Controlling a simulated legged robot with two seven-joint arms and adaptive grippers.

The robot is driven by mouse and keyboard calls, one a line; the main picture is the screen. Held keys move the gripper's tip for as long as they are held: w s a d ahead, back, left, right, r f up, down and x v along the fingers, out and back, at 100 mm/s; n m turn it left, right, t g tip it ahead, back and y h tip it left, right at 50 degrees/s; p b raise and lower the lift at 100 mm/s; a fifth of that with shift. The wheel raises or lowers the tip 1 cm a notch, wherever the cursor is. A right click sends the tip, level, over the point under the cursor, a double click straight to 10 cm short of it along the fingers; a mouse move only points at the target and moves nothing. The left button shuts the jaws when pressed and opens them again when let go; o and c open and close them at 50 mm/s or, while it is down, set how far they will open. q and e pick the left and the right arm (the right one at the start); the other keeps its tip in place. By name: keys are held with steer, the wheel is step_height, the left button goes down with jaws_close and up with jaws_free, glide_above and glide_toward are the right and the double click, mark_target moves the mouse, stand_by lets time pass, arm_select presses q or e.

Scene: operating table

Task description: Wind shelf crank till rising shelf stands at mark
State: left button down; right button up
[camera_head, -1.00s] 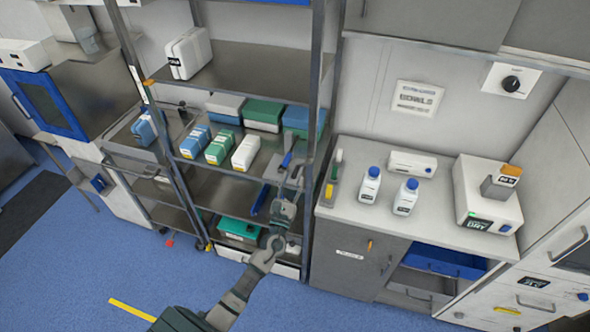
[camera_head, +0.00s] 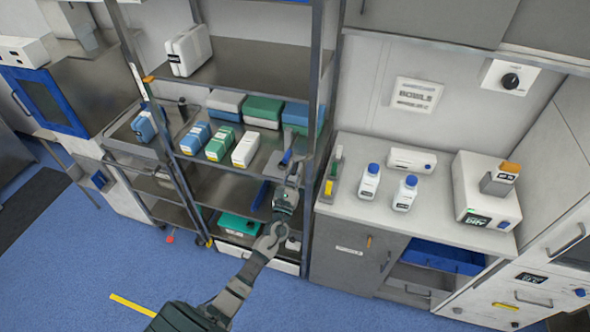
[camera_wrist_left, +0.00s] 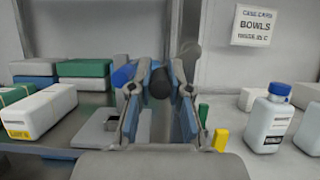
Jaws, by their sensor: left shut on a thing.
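The open metal rack has an upper shelf (camera_head: 245,62) bearing a white case, with an orange tab (camera_head: 148,79) at its front left corner. A pale strip (camera_head: 137,82) runs along the left post beside the tab. I cannot read a mark on it. My left gripper (camera_head: 291,168) is at the right side of the rack, by the right post. In the left wrist view its fingers (camera_wrist_left: 160,88) are shut around a dark round knob (camera_wrist_left: 160,82), seemingly the crank's handle. The rest of the crank is hidden behind the gripper. My right gripper is out of view.
Several boxes (camera_head: 220,143) stand on the middle shelf, left of my gripper. A counter (camera_head: 340,202) with two blue-capped bottles (camera_head: 370,181) and a white device (camera_head: 487,195) stands close on the right. Blue floor (camera_head: 330,312) is clear in front.

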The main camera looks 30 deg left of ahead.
arm_select(q)
steer(key=shift+n, duration=0.3)
steer(key=shift+w+d+f+n+g+y+b, duration=0.3)
steer(key=shift+d+n+g+y, duration=0.7)
steer(key=shift+n, duration=2.3)
steer(key=shift+w+d+f+n+g+y+b, duration=0.15)
steer(key=shift+d+n+g+y+b, duration=0.6)
steer(key=shift+n, duration=2.55)
steer(key=shift+w+d+f+n+g+y+b, duration=0.15)
steer(key=shift+d+n+g+y, duration=1.1)
steer(key=shift+n, duration=2.05)
steer(key=shift+a+f+g, duration=0.1)
steer(key=shift+a+g, duration=0.25)
steer(key=shift+g, duration=0.05)
steer(key=c, duration=1.1)
jaws_free()
